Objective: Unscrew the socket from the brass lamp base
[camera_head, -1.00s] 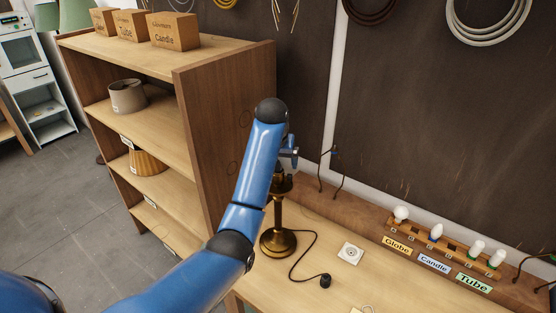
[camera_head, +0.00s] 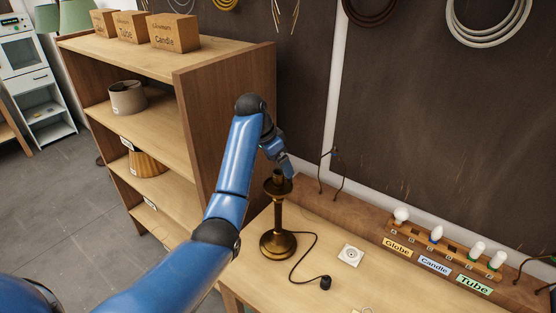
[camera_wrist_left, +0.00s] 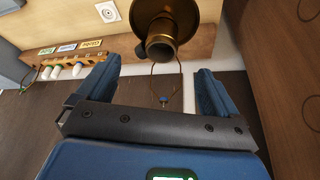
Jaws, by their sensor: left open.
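The brass lamp base (camera_head: 278,243) stands upright on the table, with a round foot, a slim stem and a wide cup at the top. A short dark cylinder (camera_head: 278,175) rises from the cup; I cannot tell whether it is the socket or a bare neck. In the left wrist view the lamp's brass top (camera_wrist_left: 166,18) shows with the cylinder's open end (camera_wrist_left: 159,48) facing me. My left gripper (camera_head: 288,168) is just above and beside the lamp top. Its fingers (camera_wrist_left: 156,70) are apart and empty, with the cylinder beyond them. My right gripper is out of view.
A black cord runs from the lamp to a plug (camera_head: 325,282) near a white wall-type outlet (camera_head: 350,255). A bulb rack (camera_head: 450,250) with labels stands at the right. A wooden shelf (camera_head: 225,130) stands close to the left. Thin wires (camera_head: 333,170) stand behind the lamp.

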